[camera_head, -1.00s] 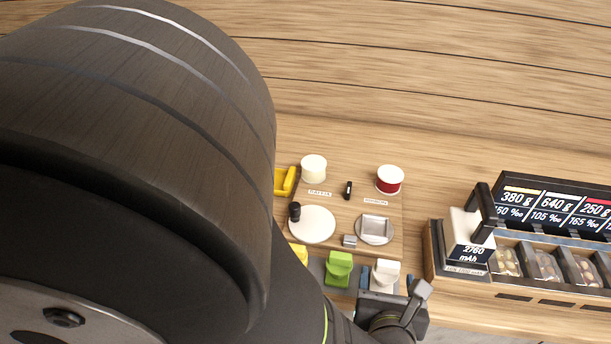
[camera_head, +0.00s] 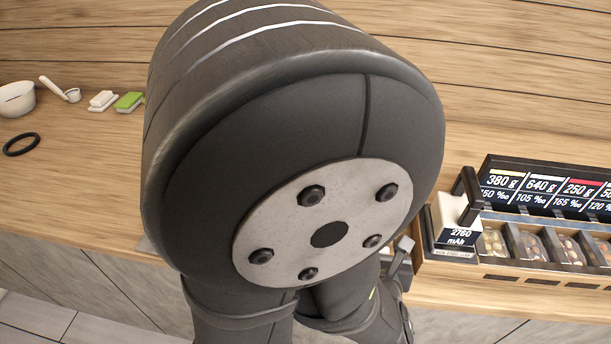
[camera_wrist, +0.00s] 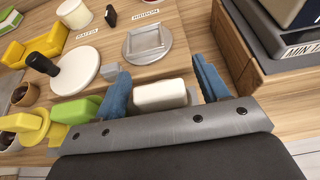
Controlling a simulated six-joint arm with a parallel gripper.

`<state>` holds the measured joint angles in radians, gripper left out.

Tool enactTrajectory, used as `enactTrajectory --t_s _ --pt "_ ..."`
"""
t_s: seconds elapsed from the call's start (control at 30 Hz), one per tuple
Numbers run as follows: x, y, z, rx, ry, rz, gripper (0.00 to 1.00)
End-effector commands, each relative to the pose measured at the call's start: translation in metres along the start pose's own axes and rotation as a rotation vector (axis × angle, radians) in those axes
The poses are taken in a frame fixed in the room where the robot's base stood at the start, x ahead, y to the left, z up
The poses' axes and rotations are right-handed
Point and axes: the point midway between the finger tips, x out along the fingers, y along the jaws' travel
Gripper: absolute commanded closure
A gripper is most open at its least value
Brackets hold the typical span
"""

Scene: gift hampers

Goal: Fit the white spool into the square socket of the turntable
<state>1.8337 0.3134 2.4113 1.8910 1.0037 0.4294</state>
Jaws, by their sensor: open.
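The white spool (camera_wrist: 160,95), a block with rounded edges as seen here, stands between the fingers of my gripper (camera_wrist: 164,90) in the wrist view. The blue-tipped fingers are open, one on each side of it; I cannot tell whether either touches it. Its lower part is hidden behind the gripper body. The turntable's square socket (camera_wrist: 147,40) is a raised square frame on a grey round plate (camera_wrist: 165,52), just beyond the spool. In the head view, my arm hides the spool, the socket and the gripper.
A green piece (camera_wrist: 73,108) and a yellow piece (camera_wrist: 30,123) stand left of my gripper. A white disc (camera_wrist: 80,75) with a black knob (camera_wrist: 42,64) lies beyond them. A cream roll (camera_wrist: 73,14) stands farther back. A wooden-sided case (camera_wrist: 236,45) rises close on the right.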

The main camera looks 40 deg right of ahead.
Motion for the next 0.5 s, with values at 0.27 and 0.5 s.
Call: enactTrajectory --t_s 0.27,0.5 --pt "0.0007 -0.0003 0.0002 0.000 -0.001 -0.001 0.39" --pt "0.0006 -0.0002 0.0003 0.000 -0.001 -0.001 0.86"
